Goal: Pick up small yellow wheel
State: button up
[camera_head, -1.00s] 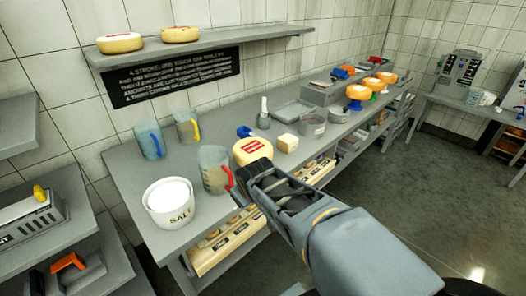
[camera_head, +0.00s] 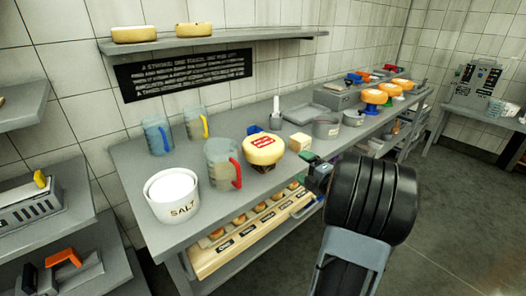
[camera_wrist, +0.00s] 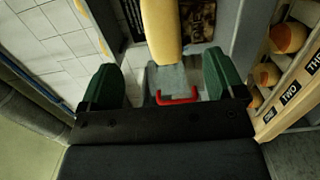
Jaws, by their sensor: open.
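A yellow cheese wheel (camera_head: 265,148) with a red label sits on a dark support on the grey table, and a yellow wheel edge, likely the same, shows in the wrist view (camera_wrist: 162,30). Small yellow-orange wheels (camera_head: 251,210) lie in a wooden rack below the tabletop; some show at the right of the wrist view (camera_wrist: 290,38). I cannot tell which wheel the task names. My gripper (camera_head: 318,178) is at the table's front edge, right of the labelled wheel, partly hidden by my wrist. Its green fingers (camera_wrist: 165,84) are apart with nothing held between them.
A jug with a red handle (camera_head: 221,163) and a white salt tub (camera_head: 172,195) stand left of the wheel. A pale block (camera_head: 298,142) and a grey pot (camera_head: 326,127) stand right of it. More wheels (camera_head: 135,34) rest on the wall shelf (camera_head: 225,43).

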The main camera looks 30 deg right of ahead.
aim_at(283, 153)
jog(key=w, duration=0.4)
jog(key=w+p, duration=0.1)
jog(key=w, duration=0.2)
jog(key=w+a, duration=0.1)
jog(key=w, duration=0.3)
jog(key=shift+w+f, duration=0.1)
jog(key=shift+w, duration=0.2)
jog(key=c, duration=1.6)
jog(key=shift+r, duration=0.2)
